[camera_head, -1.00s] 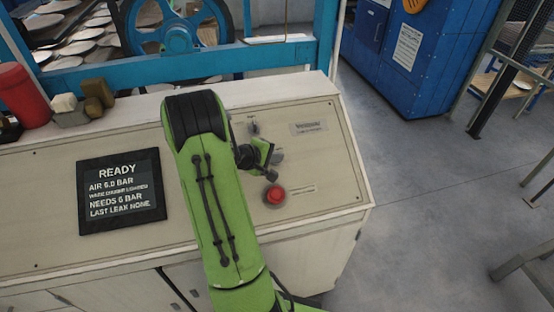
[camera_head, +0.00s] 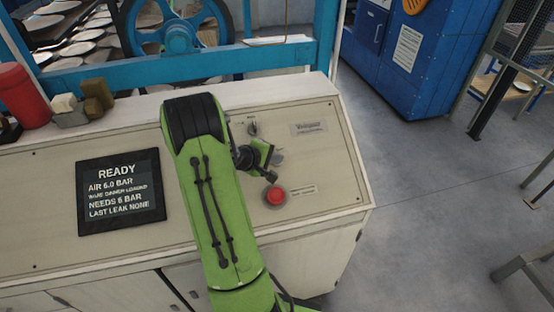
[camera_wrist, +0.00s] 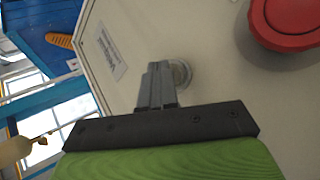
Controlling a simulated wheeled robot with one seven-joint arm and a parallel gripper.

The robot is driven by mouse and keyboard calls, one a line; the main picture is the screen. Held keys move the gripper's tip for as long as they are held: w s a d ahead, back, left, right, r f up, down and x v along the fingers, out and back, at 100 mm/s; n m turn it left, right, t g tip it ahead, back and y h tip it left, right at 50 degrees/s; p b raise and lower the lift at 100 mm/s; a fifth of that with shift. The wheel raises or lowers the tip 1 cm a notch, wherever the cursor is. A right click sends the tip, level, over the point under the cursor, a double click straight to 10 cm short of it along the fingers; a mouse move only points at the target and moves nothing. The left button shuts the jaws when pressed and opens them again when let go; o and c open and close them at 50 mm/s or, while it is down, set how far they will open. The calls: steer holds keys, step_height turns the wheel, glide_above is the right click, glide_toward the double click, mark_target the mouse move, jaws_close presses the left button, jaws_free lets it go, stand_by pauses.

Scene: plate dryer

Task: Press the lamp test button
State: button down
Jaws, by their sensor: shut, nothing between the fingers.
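My gripper (camera_head: 269,176) is over the sloped beige control panel (camera_head: 310,160), its fingers shut with nothing between them. In the wrist view the closed fingers (camera_wrist: 157,85) point at a round pale button (camera_wrist: 180,74) with a metal rim. The fingertips overlap its left side in the picture; I cannot tell whether they touch it. In the head view this button (camera_head: 278,156) is mostly hidden behind my gripper. A large red button (camera_head: 275,195) sits below my gripper, and it also shows at the upper right of the wrist view (camera_wrist: 285,22).
A dark selector knob (camera_head: 253,129) is above my gripper on the panel. A screen (camera_head: 120,190) on the left reads READY, AIR 6.0 BAR. A red container (camera_head: 22,95) and small blocks (camera_head: 97,95) stand on the ledge. A blue frame (camera_head: 200,66) runs behind.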

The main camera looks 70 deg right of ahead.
stand_by(0.4)
steer(key=shift+s+a+r+p, duration=0.2)
steer(key=shift+a+r+p, duration=0.2)
steer(key=shift+r, duration=0.3)
steer(key=shift+r, duration=0.1)
steer(key=shift+s+a+r+p, duration=0.2)
steer(key=shift+a+r+p, duration=0.2)
steer(key=shift+r, duration=0.3)
steer(key=shift+s+a+r+p, duration=0.3)
steer(key=shift+r+p, duration=0.15)
steer(key=shift+r, duration=0.25)
steer(key=shift+s+a+r+p, duration=0.15)
steer(key=shift+a+r+p, duration=0.25)
steer(key=shift+r, duration=0.3)
steer(key=shift+d, duration=0.1)
